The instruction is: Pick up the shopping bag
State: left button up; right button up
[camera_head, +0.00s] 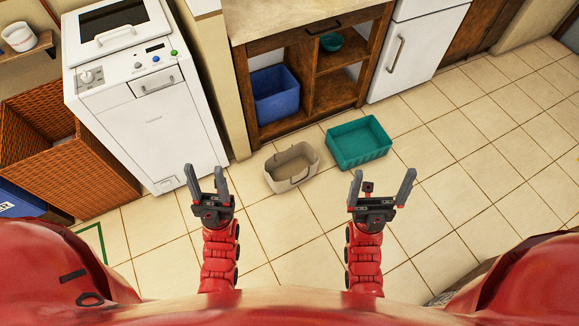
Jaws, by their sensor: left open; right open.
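The shopping bag (283,184) is a beige, open-topped bag with a thin dark handle at its front. It stands on the tiled floor in front of the wooden shelf unit. My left gripper (206,174) is open and empty, to the left of the bag in the picture and apart from it. My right gripper (382,181) is open and empty, to the right of the bag and apart from it. Both grippers point away from me. Nothing hides the bag.
A teal basket (372,157) stands on the floor just right of the bag. The wooden shelf unit (312,128) behind holds a blue bin (275,104) and a green bowl (331,42). A white washing machine (155,130) and wicker basket (95,165) stand left.

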aim_at(286, 170)
jog(key=j, duration=0.1)
jog(key=i+l+z, duration=0.1)
jog(key=i, duration=0.55)
jog(key=i+l+z, duration=0.1)
jog(key=i, duration=0.6)
jog(key=l, duration=0.1)
